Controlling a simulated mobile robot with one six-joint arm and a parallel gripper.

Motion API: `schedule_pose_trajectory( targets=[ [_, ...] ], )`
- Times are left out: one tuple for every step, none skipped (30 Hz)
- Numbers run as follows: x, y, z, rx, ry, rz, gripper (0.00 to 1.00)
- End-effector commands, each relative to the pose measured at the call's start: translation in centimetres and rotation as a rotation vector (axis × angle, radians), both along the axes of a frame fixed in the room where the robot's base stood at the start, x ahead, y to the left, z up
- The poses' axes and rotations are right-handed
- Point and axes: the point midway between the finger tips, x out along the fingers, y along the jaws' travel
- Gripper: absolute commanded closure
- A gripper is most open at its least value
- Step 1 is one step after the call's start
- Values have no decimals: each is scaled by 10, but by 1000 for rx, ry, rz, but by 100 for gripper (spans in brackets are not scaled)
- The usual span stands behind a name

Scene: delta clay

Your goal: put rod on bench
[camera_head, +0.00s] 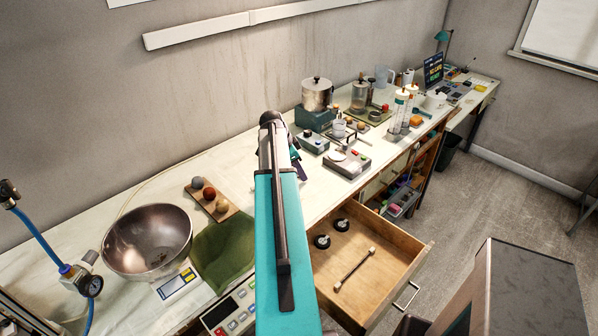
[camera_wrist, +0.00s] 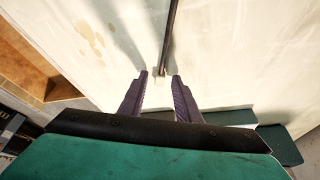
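A thin rod (camera_wrist: 170,35) with a dark shaft shows in the wrist view. It runs from the top edge down to a paler end just beyond the gap between my fingertips. It appears to lie on the pale, stained bench top (camera_wrist: 220,60). My gripper (camera_wrist: 159,77) is open, its two purple fingers apart with nothing between them. In the head view my arm hides most of my gripper (camera_head: 299,168) above the bench (camera_head: 325,187).
The open wooden drawer (camera_head: 405,262) juts out from the bench front and also holds two black round pieces (camera_head: 322,241). A steel bowl (camera_head: 148,240), a green cloth (camera_head: 222,250) and a tray of balls (camera_head: 212,200) stand left. Instruments and a pot (camera_head: 317,94) crowd the back.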

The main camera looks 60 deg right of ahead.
Motion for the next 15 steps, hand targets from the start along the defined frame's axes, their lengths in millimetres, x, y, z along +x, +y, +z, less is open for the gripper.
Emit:
schedule_pose_trajectory(
  targets=[
    [0, 0, 3, 0, 0, 0, 70],
    [0, 0, 3, -1, -1, 0, 70],
    [1, 1, 4, -1, -1, 0, 70],
    [2, 1, 6, -2, -1, 1, 70],
    [2, 2, 8, -1, 0, 0, 70],
    [3, 3, 10, -1, -1, 0, 70],
    [3, 4, 12, -1, -1, 0, 70],
    [4, 4, 15, -1, -1, 0, 70],
    [5, 5, 18, -2, -1, 1, 70],
    [6, 6, 21, -2, -1, 1, 70],
    [7, 7, 24, -2, -1, 1, 70],
    [8, 9, 28, -1, -1, 0, 70],
    [9, 10, 31, -1, -1, 0, 70],
    [10, 10, 35, -2, -1, 1, 70],
    [11, 12, 39, -3, -1, 1, 70]
  ],
)
